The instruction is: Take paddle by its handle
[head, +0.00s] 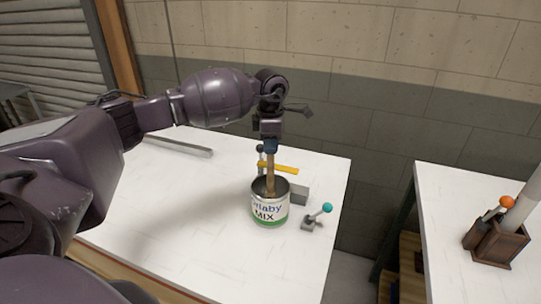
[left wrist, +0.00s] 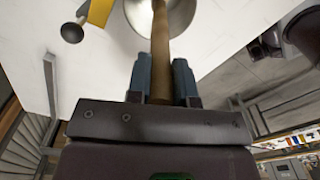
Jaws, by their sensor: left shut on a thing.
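The paddle (head: 270,178) is a wooden stick that stands nearly upright in an open metal can (head: 268,214) labelled "MIX" with a green band. My left gripper (head: 270,149) is above the can and shut on the upper part of the paddle's handle. In the left wrist view the paddle (left wrist: 160,50) runs from between the two fingers (left wrist: 161,78) down into the can (left wrist: 183,15). The paddle's lower end is hidden inside the can. My right gripper is in neither view.
A yellow-handled thing (head: 284,169) and a grey block (head: 299,194) are behind the can. A teal-knobbed lever (head: 318,214) is at its right. A metal bar (head: 178,146) lies on the white table (head: 170,215). Another table (head: 450,190) holds a wooden box (head: 495,244).

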